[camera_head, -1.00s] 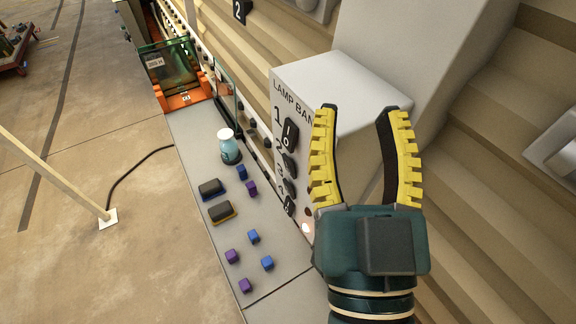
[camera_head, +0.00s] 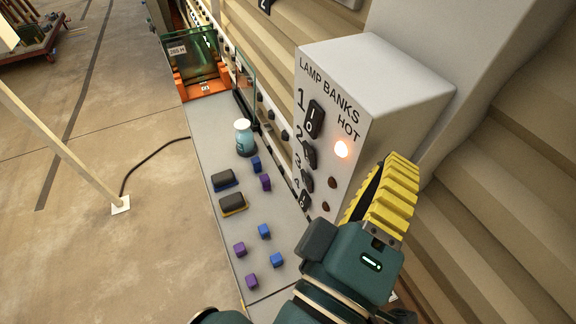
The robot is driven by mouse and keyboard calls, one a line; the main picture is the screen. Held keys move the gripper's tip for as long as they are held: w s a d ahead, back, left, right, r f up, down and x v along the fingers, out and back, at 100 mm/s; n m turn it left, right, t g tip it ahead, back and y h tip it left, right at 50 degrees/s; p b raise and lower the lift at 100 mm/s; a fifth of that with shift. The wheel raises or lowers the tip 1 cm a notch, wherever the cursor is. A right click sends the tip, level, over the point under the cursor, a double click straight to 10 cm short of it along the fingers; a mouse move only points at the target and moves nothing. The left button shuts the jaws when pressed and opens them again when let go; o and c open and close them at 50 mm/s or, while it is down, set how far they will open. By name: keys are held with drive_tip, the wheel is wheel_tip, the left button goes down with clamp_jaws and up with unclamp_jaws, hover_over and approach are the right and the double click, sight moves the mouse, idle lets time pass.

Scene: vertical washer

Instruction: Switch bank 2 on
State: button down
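The lamp-bank box (camera_head: 395,85) stands right of centre, its labelled face turned left. Dark rocker switches run down that face: switch 1 (camera_head: 314,118) at the top, switch 2 (camera_head: 309,155) below it, then switch 3 (camera_head: 307,181) and switch 4 (camera_head: 303,199). I cannot tell switch 2's position. My gripper (camera_head: 388,172) is in front of the box's lower right, right of the switches and apart from switch 2. Its yellow-ribbed fingers are seen nearly side-on and overlap, so their gap is hidden.
Under "HOT", an orange lamp (camera_head: 341,149) glows; two lamps below it are dark. The narrow grey bench (camera_head: 208,132) holds a bluish flask (camera_head: 244,138), two dark blocks and several small blue and purple cubes. An orange-framed unit (camera_head: 195,65) stands at its far end.

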sight(309, 156)
drive_tip(key=s+a+f+n+y+b, duration=0.1)
drive_tip(key=a+f+n+y+b, duration=0.1)
drive_tip(key=a+f, duration=0.3)
drive_tip(key=s+a+f+n+t+y+b, duration=0.1)
drive_tip(key=a+f+n+b, duration=0.3)
drive_tip(key=a, duration=0.8)
drive_tip(key=shift+s+f+n+y, duration=0.2)
drive_tip(key=shift+f+n+y, duration=0.4)
drive_tip(key=shift+f, duration=0.25)
drive_tip(key=s+d+p+x, duration=0.1)
drive_tip(key=d+p+x, duration=0.1)
drive_tip(key=x, duration=1)
drive_tip(key=shift+w+d+r+p, duration=0.35)
drive_tip(key=shift+w+d+p, duration=0.1)
drive_tip(key=shift+p, duration=0.45)
